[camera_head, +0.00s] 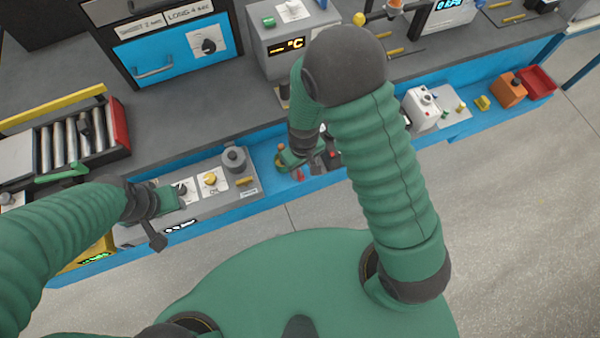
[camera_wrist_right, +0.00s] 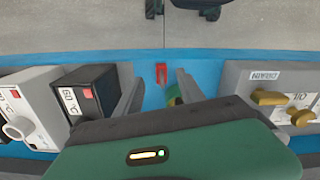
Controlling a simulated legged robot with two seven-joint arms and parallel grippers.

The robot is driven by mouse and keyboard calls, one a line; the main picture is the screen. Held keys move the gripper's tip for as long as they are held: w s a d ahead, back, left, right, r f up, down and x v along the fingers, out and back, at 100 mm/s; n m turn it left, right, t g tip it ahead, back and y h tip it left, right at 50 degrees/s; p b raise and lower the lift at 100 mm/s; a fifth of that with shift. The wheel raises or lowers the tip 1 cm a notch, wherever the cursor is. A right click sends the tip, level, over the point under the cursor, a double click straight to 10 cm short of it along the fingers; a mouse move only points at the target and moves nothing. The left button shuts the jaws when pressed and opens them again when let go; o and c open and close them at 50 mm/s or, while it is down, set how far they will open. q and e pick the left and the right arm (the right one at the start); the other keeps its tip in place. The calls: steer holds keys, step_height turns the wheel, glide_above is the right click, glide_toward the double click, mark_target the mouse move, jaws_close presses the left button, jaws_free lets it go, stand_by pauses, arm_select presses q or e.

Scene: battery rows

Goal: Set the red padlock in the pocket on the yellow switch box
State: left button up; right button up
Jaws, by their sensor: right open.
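A small red piece, apparently the red padlock (camera_wrist_right: 162,72), lies on the blue bench edge in the right wrist view. It also shows in the head view (camera_head: 300,175). My right gripper (camera_wrist_right: 159,79) is open, with its two fingers apart on either side of the red piece. I cannot tell how far above it they are. In the head view the right gripper (camera_head: 316,164) is partly hidden by my arm. My left gripper (camera_head: 158,225) hangs at the left panel; its fingers are unclear. A yellow box with a green display (camera_head: 90,254), possibly the switch box, is partly covered by my left arm. I cannot make out its pocket.
A grey panel with yellow knobs (camera_wrist_right: 236,95) stands right of the right gripper in the wrist view. A black box with a red mark (camera_wrist_right: 92,90) and a grey box (camera_wrist_right: 32,108) stand left. In the head view an orange box (camera_head: 508,91) and a red bin (camera_head: 538,82) sit far right.

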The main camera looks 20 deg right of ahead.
mark_target(302, 172)
step_height(302, 172, down, 3)
steer(key=shift+s+a+f, duration=0.1)
steer(key=shift+f, duration=0.25)
jaws_close()
